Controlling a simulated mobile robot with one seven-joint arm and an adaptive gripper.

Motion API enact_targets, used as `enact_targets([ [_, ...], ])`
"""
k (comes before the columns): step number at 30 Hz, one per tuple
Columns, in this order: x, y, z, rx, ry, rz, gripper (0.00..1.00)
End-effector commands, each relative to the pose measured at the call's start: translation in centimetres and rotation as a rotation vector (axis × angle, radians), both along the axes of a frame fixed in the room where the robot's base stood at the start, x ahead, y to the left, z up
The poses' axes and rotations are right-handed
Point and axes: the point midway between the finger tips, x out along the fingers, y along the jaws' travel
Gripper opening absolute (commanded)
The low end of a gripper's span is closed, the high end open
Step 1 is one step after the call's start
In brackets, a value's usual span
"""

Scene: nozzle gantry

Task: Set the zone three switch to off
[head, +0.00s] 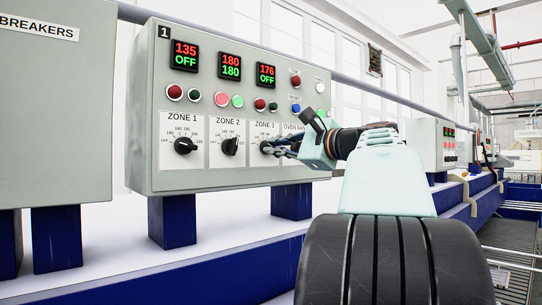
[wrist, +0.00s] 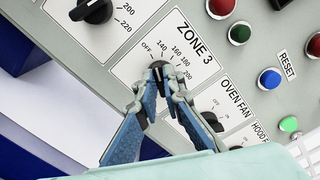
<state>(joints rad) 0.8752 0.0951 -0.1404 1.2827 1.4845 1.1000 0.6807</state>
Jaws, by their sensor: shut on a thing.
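The zone 3 switch is a black rotary knob on a white plate (head: 262,122) marked ZONE 3. In the wrist view the knob (wrist: 157,65) sits under the OFF, 140, 160, 180 and 200 marks. My gripper (head: 274,148) reaches in from the right. In the wrist view both blue-grey fingers of my gripper (wrist: 160,80) close around the knob, one on each side. They hide much of it, and I cannot tell for sure which mark it points to. The display above zone 3 (head: 266,75) reads 176 in red over OFF in green.
The zone 2 knob (head: 230,146) and zone 1 knob (head: 184,146) are to the left on the same grey panel (head: 215,25). The oven fan switch (wrist: 213,122) is close beside my fingers. Push buttons, including a blue reset (head: 296,108), sit above.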

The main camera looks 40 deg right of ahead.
Motion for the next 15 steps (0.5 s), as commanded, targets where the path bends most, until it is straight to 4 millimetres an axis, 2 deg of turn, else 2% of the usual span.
enact_targets([
  [6, 0.02, 0.04, -0.32, -0.126, -0.008, 0.001, 0.00],
  [15, -0.01, 0.03, -0.20, -0.207, -0.014, 0.001, 0.00],
])
